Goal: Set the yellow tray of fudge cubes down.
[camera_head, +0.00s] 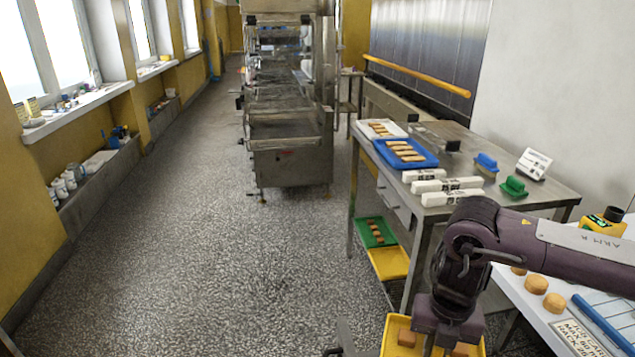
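The yellow tray (388,342) shows at the bottom edge, cut off by the frame, with brown fudge cubes (406,338) in it. My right arm comes in from the right, and its dark gripper (446,345) points down over the tray. The fingertips are out of frame or hidden, so I cannot tell whether they hold the tray or what it rests on. A grey piece, apparently part of my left gripper (343,340), shows just left of the tray; its fingers cannot be made out.
A steel table (470,160) at right carries a blue tray (425,160) of bars, white blocks (447,184) and brushes (513,186). Below are a green tray (370,239) and another yellow tray (388,265). A white worktop (540,318) holds round pieces. A steel machine (290,150) stands ahead; left floor is clear.

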